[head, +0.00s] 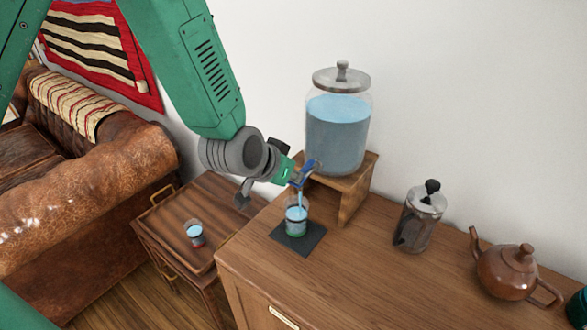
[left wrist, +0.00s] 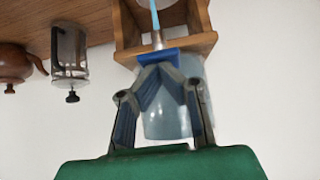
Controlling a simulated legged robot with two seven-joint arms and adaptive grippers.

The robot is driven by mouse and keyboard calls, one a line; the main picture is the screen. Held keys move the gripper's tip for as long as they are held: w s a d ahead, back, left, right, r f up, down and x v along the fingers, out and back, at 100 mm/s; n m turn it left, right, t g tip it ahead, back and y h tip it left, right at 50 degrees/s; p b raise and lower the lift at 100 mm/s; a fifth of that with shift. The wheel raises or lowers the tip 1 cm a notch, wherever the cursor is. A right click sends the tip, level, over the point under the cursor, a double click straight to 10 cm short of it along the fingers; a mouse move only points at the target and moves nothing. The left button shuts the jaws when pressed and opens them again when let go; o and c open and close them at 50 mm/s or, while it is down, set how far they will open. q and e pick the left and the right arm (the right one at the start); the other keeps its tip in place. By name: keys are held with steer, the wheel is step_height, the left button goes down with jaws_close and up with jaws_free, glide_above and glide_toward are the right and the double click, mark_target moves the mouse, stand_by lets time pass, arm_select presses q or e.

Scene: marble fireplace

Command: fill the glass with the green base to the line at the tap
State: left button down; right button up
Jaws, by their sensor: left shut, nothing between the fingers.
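The glass with the green base (head: 296,229) stands upright on a dark square mat (head: 310,238) on the cabinet. A blue stream (head: 300,198) falls from the tap into it, and it also shows in the left wrist view (left wrist: 154,14). Blue water is in the glass; the fill line is too small to tell. The tap's blue lever (head: 308,166) sits at the front of the glass water dispenser (head: 338,135). My left gripper (head: 296,174) is shut and empty, its tips at the lever (left wrist: 161,57). My right gripper is out of view.
The dispenser stands on a wooden stand (head: 356,198). To its right are a French press (head: 418,220) and a brown teapot (head: 510,270). A glass with a red base (head: 196,236) stands on the lower side table (head: 170,215) beside a leather sofa (head: 100,180).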

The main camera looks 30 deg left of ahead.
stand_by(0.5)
arm_select(q)
steer(key=shift+r+p, duration=0.75)
steer(key=shift+p, duration=0.05)
steer(key=shift+w+r+p, duration=0.15)
steer(key=shift+r+p, duration=0.35)
step_height(320, 180, up, 4)
steer(key=p, duration=0.3)
steer(key=shift+f+p, duration=0.1)
steer(key=shift+p, duration=0.2)
steer(key=b+v, duration=0.1)
steer(key=v, duration=0.8)
steer(key=shift+s+b, duration=0.3)
steer(key=shift+s, duration=0.1)
steer(key=shift+a+f, duration=0.1)
steer(key=shift+a, duration=0.05)
